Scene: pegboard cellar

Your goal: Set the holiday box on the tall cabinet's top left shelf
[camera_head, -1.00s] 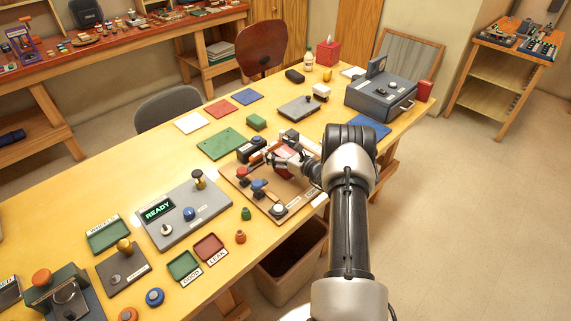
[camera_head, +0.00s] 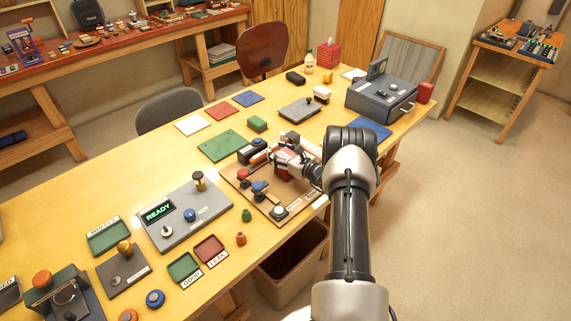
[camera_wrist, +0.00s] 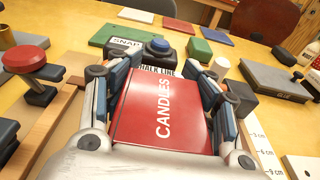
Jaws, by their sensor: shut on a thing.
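My gripper (camera_head: 286,160) is low over the wooden board on the yellow workbench. In the wrist view my gripper (camera_wrist: 160,72) is shut on a flat red box (camera_wrist: 150,125) with the white word CANDLES on it. The box lies between the two fingers, and its near end is hidden by the gripper's body. I see no label reading holiday. Tall wooden cabinet doors (camera_head: 272,18) stand at the back, partly cut off by the picture's top; no top left shelf shows.
The workbench (camera_head: 90,190) holds a grey READY panel (camera_head: 185,215), several trays and knobs, and a grey machine (camera_head: 381,96) at the far right. A brown bin (camera_head: 290,262) stands below its front edge. Two chairs are behind it. The floor (camera_head: 480,210) at right is clear.

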